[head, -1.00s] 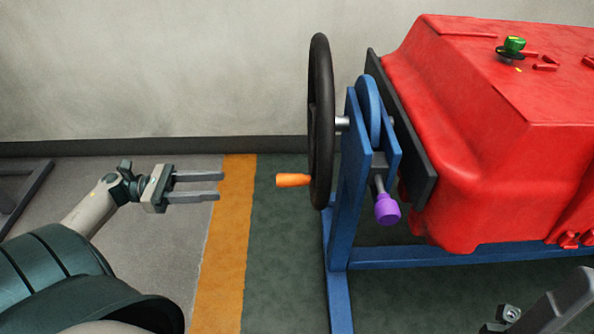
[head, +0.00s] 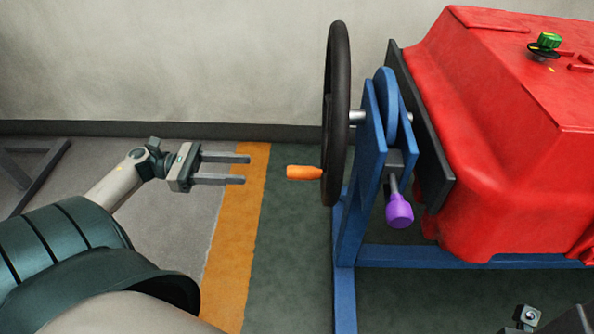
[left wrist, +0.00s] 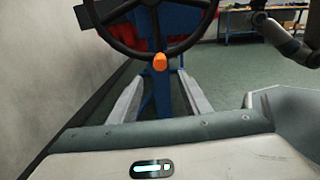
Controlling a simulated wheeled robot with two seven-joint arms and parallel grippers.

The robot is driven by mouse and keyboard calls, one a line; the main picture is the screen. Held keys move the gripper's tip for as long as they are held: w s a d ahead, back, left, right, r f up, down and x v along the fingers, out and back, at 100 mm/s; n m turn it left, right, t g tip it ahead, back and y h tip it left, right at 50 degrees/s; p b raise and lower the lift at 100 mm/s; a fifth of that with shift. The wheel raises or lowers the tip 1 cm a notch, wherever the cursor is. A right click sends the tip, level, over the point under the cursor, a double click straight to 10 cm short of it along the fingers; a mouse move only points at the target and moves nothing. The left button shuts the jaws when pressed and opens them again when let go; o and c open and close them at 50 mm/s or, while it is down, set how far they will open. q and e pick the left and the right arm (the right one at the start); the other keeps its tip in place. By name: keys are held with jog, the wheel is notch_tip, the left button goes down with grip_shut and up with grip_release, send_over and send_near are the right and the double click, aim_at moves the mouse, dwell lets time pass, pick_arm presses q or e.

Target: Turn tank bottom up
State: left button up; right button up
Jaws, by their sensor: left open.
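The red tank (head: 500,130) is mounted on a blue stand (head: 362,190) at the right of the head view. A black handwheel (head: 337,110) with an orange handle (head: 304,172) is on the stand's left side. A purple knob (head: 399,210) sits on a pin beside the upright. My left gripper (head: 246,169) is open and empty, left of the orange handle and apart from it. In the left wrist view, the orange handle (left wrist: 159,62) is ahead, between and beyond the two fingers (left wrist: 157,95). Part of my right arm shows at the lower right of the head view; its jaws are not clear.
A green-topped valve (head: 548,42) is on top of the tank. A pale wall (head: 180,60) stands behind. An orange floor stripe (head: 232,240) runs under my left gripper. The floor between gripper and handle is clear. A table (left wrist: 262,22) stands far off in the wrist view.

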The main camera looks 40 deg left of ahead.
aim_at(297, 172)
pick_arm(q)
jog(key=b+x, duration=0.1)
jog(key=x, duration=1.4)
jog(key=shift+b, duration=0.35)
grip_shut()
